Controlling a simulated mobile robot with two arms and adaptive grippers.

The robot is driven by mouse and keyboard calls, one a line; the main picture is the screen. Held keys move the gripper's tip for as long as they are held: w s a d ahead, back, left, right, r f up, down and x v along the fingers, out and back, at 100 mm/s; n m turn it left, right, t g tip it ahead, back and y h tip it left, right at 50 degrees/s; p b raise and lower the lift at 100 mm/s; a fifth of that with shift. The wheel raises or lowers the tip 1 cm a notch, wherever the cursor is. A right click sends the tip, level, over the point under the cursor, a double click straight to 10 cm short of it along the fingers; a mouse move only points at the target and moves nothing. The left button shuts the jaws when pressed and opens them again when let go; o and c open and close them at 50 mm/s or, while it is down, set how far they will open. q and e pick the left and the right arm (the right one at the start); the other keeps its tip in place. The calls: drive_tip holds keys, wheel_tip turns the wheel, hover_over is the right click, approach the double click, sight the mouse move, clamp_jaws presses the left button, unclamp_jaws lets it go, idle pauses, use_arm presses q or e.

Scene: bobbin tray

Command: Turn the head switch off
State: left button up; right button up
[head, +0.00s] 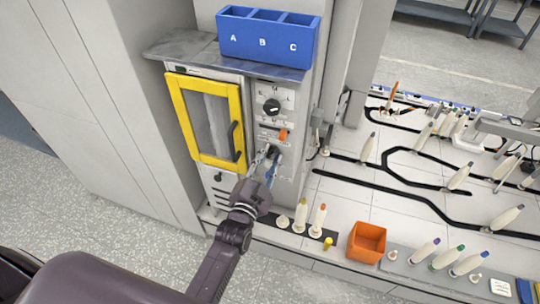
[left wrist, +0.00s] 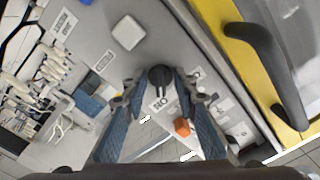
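The grey control panel (head: 290,103) beside the yellow-framed door has a round black knob (head: 271,106) near its top and an orange switch (head: 283,134) below that. My left gripper (head: 268,157) is at the panel, below the orange switch. In the left wrist view its blue-padded fingers (left wrist: 161,88) are apart, with a dark round-headed switch (left wrist: 160,77) between their tips. I cannot tell whether they touch it. The orange switch also shows there (left wrist: 182,127). The labels are too small to read surely, so I cannot confirm which control is the head switch. My right gripper is out of view.
The yellow door (head: 205,118) with its black handle (left wrist: 268,62) is close beside the gripper. A blue bin marked A, B, C (head: 270,57) stands on the shelf above. An orange box (head: 355,243) and several bobbins stand to the right.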

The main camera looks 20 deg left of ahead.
use_arm(q)
clamp_jaws()
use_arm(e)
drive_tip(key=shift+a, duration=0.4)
use_arm(q)
drive_tip(key=shift+n, duration=0.3)
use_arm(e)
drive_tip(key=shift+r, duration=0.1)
use_arm(q)
drive_tip(key=n+p, duration=0.1)
drive_tip(key=n, duration=0.2)
drive_tip(key=n+p, duration=0.1)
drive_tip(key=n, duration=0.7)
drive_tip(key=shift+n, duration=2.1)
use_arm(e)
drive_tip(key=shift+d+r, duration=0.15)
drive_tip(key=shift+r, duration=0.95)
